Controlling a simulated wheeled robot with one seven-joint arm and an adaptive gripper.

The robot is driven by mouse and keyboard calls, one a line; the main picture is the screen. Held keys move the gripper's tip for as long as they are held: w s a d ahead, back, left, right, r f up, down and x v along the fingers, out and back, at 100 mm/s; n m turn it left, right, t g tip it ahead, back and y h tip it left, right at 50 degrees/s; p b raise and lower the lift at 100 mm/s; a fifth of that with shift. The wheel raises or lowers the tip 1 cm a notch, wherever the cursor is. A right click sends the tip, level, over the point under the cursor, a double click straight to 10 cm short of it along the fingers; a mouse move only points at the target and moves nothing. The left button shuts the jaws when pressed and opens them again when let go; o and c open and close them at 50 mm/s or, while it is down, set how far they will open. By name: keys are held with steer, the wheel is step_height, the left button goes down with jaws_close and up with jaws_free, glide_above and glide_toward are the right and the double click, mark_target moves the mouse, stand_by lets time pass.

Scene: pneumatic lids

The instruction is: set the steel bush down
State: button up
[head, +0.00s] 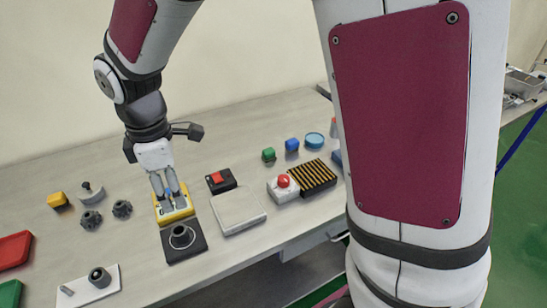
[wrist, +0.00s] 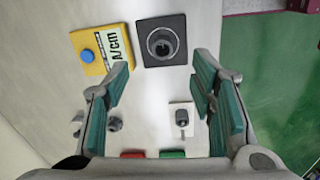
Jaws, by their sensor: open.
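A grey, ring-shaped part that looks like the steel bush (head: 181,237) sits on a black square plate (head: 193,250); both also show at the top of the wrist view, the ring (wrist: 162,43) and the plate (wrist: 178,22). A second dark round part (head: 99,277) stands on a white plate (head: 80,290); I cannot tell for certain which is the bush. My gripper (head: 173,203) points down over the yellow box, behind the black plate. In the wrist view my gripper (wrist: 160,85) is open, its green-padded fingers wide apart with nothing between them.
The yellow box (wrist: 83,60) with a blue button adjoins the black plate. A pale flat box (head: 238,210), a red-button box (head: 220,180) and an emergency stop (head: 283,184) stand to the right. Dark knobs (head: 91,219) and a red tray (head: 12,249) lie left.

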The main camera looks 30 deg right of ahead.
steer(key=s+d+r+m+t, duration=0.5)
steer(key=s+d+r+m, duration=0.9)
steer(key=s+d+m, duration=0.2)
steer(key=shift+s, duration=0.75)
